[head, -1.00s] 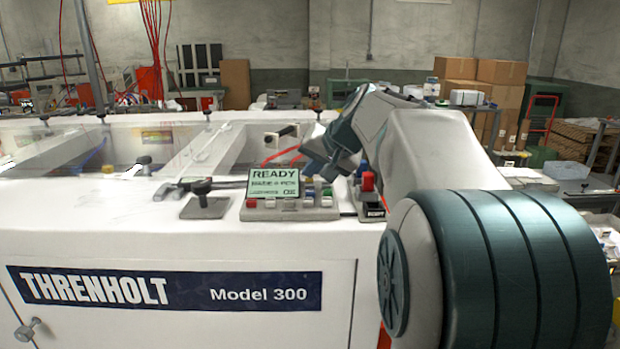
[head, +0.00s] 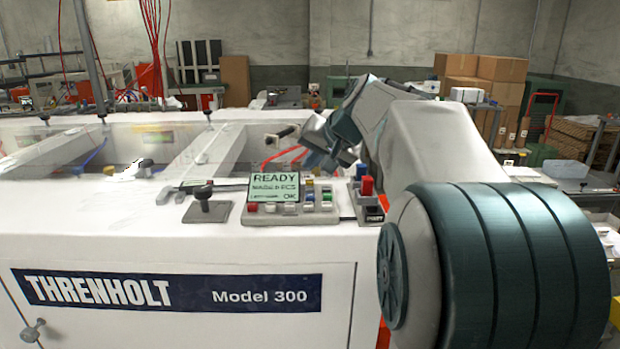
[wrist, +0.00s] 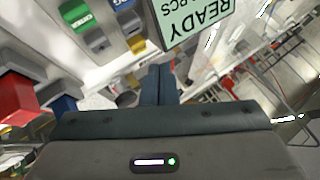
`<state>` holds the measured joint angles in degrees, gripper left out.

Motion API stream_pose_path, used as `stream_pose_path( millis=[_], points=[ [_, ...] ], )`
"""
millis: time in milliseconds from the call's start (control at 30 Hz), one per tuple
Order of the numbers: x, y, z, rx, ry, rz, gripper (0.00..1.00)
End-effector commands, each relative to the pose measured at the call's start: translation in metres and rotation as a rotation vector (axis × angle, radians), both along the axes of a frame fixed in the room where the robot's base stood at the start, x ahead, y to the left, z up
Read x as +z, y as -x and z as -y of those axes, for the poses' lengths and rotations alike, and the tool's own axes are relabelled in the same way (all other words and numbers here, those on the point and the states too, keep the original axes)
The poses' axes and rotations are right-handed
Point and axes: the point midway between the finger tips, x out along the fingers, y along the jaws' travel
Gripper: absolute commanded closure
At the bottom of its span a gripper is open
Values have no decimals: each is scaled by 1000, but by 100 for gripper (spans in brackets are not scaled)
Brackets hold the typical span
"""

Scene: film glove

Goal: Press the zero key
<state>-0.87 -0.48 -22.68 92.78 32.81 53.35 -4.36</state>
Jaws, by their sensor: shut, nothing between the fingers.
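The control panel (head: 235,217) lies on the white machine's top, with a pale green screen (head: 275,188) reading READY and coloured keys along its front and right side. No zero marking is legible on any key, so I cannot tell which is the zero key. My gripper (head: 316,158) is above and behind the panel's right side, apart from it. In the wrist view my gripper (wrist: 159,82) has its fingers together and empty. A green key (wrist: 75,14), a yellow-marked key (wrist: 136,43) and part of the screen (wrist: 188,20) lie beyond the fingertips.
A red upright control (head: 367,186) stands on a small block right of the panel; it also shows in the wrist view (wrist: 14,98). Open machine bays lie behind.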

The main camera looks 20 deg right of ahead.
Motion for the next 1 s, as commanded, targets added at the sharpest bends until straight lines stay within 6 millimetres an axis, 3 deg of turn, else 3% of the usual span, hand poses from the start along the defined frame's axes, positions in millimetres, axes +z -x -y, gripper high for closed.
stream_pose_path(
  millis=[33,333,1000],
  points=[
    [10,0,0,-1,0,1,100],
    [39,0,0,0,0,0,100],
    [40,0,0,0,0,0,100]
  ],
)
